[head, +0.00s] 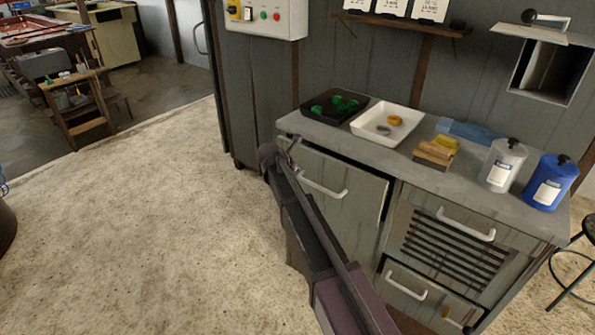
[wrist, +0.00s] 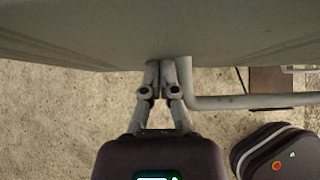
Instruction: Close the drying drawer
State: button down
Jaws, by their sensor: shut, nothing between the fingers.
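The grey counter cabinet has several fronts with white handles. Its large left front (head: 345,210) stands a little out from the body, with a dark gap along its top and right edge; I take it as the drying drawer. Its handle (head: 325,188) is in the head view and at right in the wrist view (wrist: 255,101). My gripper (head: 292,150) is shut and empty at this front's upper left. In the wrist view, my fingertips (wrist: 161,64) meet the grey front (wrist: 160,35), left of the handle; contact is not certain.
A slatted front (head: 455,250) and a lower drawer (head: 420,295) are to the right. On the counter are a black tray (head: 318,117), a white tray (head: 365,130), a clear bottle (head: 502,165) and a blue bottle (head: 550,182). The floor (head: 150,220) at left is clear.

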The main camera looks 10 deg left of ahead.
jog(key=shift+s+a, duration=0.1)
jog(key=shift+a, duration=0.1)
jog(key=shift+s+a, duration=0.1)
jog(key=s+f+p+v, duration=0.1)
jog(key=p+v, duration=0.6)
jog(key=v, duration=0.5)
jog(key=shift+s+a+f, duration=0.2)
jog(key=shift+s+a, duration=0.2)
jog(key=shift+s, duration=0.05)
jog(key=s+d+f+t+b, duration=0.1)
jog(key=s+d+b, duration=0.1)
jog(key=s+d, duration=0.5)
jog(key=s, duration=0.4)
jog(key=shift+f+b, duration=0.25)
jog(key=shift+b, duration=0.15)
jog(key=shift+d+f, duration=0.15)
